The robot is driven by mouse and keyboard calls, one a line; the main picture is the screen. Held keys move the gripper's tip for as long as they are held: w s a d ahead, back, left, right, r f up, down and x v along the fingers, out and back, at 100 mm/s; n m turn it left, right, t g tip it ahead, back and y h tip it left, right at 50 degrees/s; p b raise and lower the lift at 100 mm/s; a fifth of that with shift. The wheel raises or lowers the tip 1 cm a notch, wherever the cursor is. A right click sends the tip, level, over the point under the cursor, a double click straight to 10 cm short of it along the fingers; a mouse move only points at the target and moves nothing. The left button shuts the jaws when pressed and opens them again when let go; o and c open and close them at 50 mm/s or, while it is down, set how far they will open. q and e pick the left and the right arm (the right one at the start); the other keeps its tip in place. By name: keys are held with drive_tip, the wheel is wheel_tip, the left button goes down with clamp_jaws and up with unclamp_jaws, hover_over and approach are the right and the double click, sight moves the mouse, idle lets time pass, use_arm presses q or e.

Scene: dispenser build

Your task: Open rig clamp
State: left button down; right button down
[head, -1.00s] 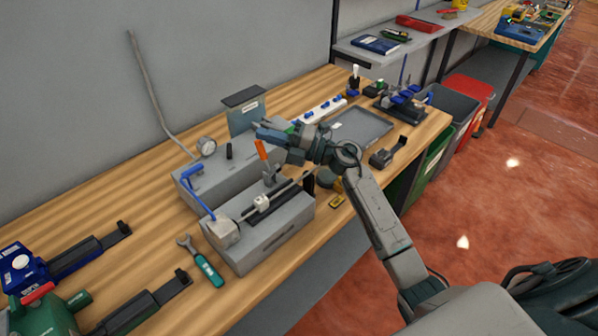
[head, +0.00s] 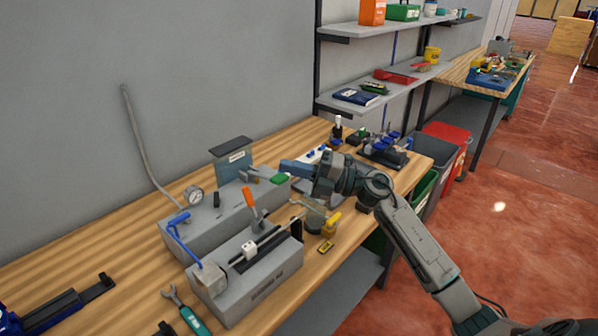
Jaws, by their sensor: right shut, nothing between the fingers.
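The test rig (head: 250,285) is a grey box on the wooden bench. On it stands a clamp with an orange handle (head: 248,197), raised and leaning slightly left, above a grey base (head: 256,216). A rod and a white block (head: 249,250) lie along the rig's top. My right gripper (head: 287,166) is shut and empty. In the picture it is right of and above the orange handle, apart from it. My left gripper is not in view.
A second grey box with a gauge (head: 194,195) and a blue lever (head: 178,219) stands behind the rig. A green-handled wrench (head: 192,318) lies in front.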

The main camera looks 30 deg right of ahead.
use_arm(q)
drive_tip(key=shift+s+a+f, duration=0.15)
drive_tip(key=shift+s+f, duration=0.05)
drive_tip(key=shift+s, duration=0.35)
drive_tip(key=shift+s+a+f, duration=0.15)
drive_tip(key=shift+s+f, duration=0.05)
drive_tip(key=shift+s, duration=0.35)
use_arm(e)
drive_tip(key=shift+s+d+r, duration=0.5)
drive_tip(key=shift+s+r, duration=0.05)
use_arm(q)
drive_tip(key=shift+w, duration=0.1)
